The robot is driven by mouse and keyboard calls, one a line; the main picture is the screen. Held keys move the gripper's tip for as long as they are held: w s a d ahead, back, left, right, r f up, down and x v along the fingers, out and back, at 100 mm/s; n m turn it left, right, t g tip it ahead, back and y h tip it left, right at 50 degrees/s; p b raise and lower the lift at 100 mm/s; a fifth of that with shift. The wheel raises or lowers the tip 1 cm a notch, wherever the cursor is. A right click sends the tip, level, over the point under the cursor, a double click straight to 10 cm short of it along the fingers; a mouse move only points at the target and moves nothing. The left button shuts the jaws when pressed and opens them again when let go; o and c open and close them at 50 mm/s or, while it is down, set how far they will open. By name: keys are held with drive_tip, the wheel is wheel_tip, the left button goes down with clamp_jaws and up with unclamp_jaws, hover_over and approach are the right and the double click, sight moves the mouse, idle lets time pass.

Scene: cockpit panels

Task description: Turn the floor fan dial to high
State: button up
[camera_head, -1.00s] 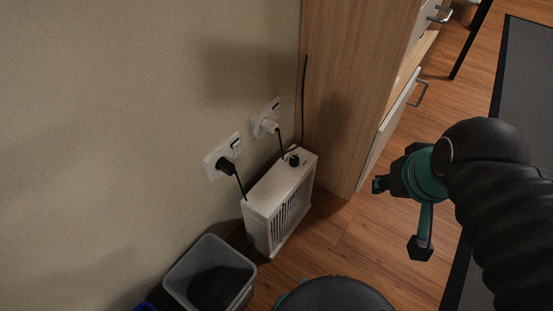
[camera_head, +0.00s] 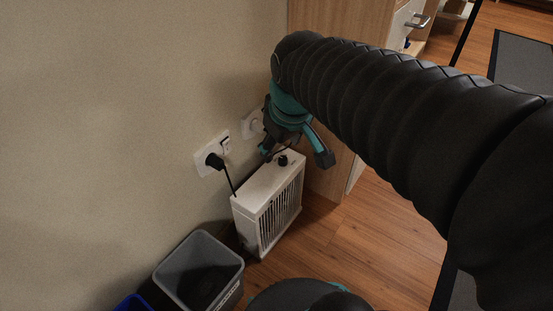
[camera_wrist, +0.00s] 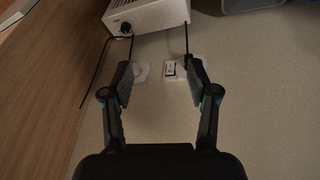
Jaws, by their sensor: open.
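The white floor fan (camera_head: 262,200) stands on the wood floor against the wall, its slatted grille facing right. Its black dial (camera_head: 283,160) is on the top face near the far end. In the wrist view the fan (camera_wrist: 155,14) is at the top edge and the dial (camera_wrist: 125,29) shows at its left corner. My gripper (camera_head: 293,160) is open and empty, its fingers above and around the far end of the fan top in the head view. In the wrist view my gripper (camera_wrist: 157,72) has its fingers spread below the fan. The dial's setting is too small to read.
A black plug (camera_head: 214,161) sits in a wall socket left of the fan, its cord running down beside it. A second outlet (camera_head: 252,124) is partly behind my gripper. A grey bin (camera_head: 199,272) stands in front. A wooden cabinet (camera_head: 325,175) is just behind the fan.

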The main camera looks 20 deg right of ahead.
drive_tip(key=w+d+f+n+g+b, duration=0.1)
drive_tip(key=w+d+f+n, duration=0.15)
drive_tip(key=w, duration=0.45)
drive_tip(key=w+d+f+n+g+b, duration=0.1)
drive_tip(key=w+d+f+n+b, duration=0.1)
drive_tip(key=w+f+n, duration=0.3)
drive_tip(key=n+g+b, duration=0.2)
drive_tip(key=n, duration=0.1)
approach(282, 158)
drive_tip(key=shift+m, duration=0.25)
wheel_tip(282, 158, down, 9)
drive_tip(key=shift+d+f+b, duration=0.1)
drive_tip(key=shift+f+b, duration=0.15)
drive_tip(key=shift+b, duration=0.8)
clamp_jaws()
